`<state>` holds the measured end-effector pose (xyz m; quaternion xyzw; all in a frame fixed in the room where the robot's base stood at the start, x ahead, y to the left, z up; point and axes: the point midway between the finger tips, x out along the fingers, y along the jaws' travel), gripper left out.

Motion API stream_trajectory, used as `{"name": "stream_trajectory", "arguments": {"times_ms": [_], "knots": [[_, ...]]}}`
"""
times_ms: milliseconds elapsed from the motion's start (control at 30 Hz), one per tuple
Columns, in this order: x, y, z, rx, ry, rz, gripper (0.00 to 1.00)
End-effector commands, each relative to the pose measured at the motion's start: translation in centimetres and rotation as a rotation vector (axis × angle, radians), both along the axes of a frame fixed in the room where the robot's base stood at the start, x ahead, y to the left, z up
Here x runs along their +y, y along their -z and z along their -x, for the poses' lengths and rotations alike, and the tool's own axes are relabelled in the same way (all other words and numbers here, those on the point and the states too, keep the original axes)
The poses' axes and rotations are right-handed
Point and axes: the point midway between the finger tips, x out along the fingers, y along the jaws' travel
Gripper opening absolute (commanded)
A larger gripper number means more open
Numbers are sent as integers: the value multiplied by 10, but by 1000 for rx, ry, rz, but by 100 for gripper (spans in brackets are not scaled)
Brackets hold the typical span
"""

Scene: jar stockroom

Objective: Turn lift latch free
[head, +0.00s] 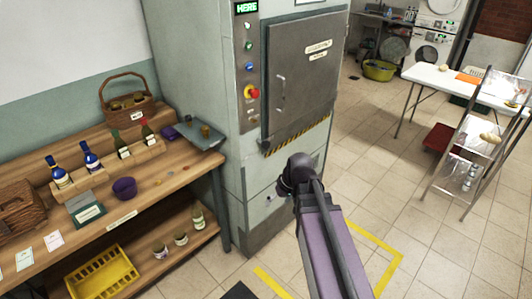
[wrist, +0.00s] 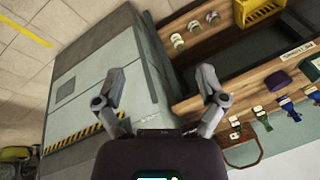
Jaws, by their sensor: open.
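The lift (head: 225,130) is a tall grey-green cabinet with a dark metal door (head: 305,75) that looks closed. A pale upright handle (head: 281,93) is on the door's left side. A control strip left of the door carries coloured buttons, a red knob on yellow (head: 253,93) and a lit green sign (head: 246,7). I cannot tell which part is the latch. My gripper (wrist: 162,76) is open and empty in the wrist view. The lift (wrist: 92,55) shows turned and lies behind and left of the fingers. My arm hides part of the floor in the head view; the fingertips do not show there.
A wooden shelf unit (head: 172,166) with bottles, jars and baskets stands left of the lift. A yellow crate (head: 103,273) is on its lower shelf. A white table (head: 460,84) and a metal rack (head: 475,150) stand right. Tiled floor lies open between them, with yellow tape (head: 380,250).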

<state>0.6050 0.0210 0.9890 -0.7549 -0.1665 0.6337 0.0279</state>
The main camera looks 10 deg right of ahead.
Motion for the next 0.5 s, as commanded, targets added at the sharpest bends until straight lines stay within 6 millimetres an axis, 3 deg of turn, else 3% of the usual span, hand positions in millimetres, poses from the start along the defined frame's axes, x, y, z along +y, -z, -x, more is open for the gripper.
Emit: {"name": "stream_trajectory", "arguments": {"times_ms": [33, 100, 500], "knots": [[1, 17, -16, -35, -21, -41, 91], [5, 25, -34, -94, -56, -101, 91], [1, 49, -132, -488, -177, -371, 91]]}}
